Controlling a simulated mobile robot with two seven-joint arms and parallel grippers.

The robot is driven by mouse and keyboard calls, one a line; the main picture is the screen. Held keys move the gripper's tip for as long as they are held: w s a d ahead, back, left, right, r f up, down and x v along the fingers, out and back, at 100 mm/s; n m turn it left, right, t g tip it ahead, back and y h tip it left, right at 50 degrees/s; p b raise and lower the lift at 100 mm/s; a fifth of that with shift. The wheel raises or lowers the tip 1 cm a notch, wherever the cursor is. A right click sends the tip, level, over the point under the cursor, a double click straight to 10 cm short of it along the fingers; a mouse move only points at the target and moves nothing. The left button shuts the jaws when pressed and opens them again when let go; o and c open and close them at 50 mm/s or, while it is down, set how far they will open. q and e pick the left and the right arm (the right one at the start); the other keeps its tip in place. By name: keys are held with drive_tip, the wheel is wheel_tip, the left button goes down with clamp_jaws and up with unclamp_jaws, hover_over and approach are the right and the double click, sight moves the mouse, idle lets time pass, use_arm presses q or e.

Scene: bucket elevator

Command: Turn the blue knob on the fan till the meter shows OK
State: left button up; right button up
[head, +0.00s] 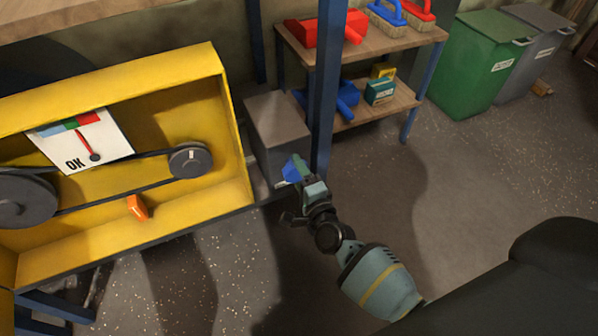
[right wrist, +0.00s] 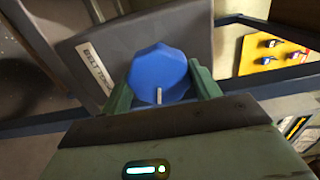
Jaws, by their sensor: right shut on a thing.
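The blue knob (right wrist: 160,75) sits on a grey box (head: 277,122) beside the yellow housing; it also shows in the head view (head: 292,171). Its white mark points down toward my palm in the right wrist view. My right gripper (right wrist: 162,84) is shut on the knob, one finger on each side. The meter (head: 112,141) is a white card with blue, green and red bands and the letters OK. Its red needle tip lies near the border of green and red. My left gripper is out of view. No fan is plainly seen.
The yellow housing (head: 222,68) holds pulleys (head: 190,160), a belt and an orange piece (head: 138,207). A dark blue post (head: 325,90) stands close behind my right gripper. A shelf (head: 392,42) with brushes and boxes stands at the back.

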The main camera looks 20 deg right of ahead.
idle(0.4)
drive_tip(key=o, duration=1)
drive_tip(key=shift+s+d+p, duration=0.15)
drive_tip(key=shift+s+p, duration=0.65)
drive_tip(key=shift+s, duration=3.15)
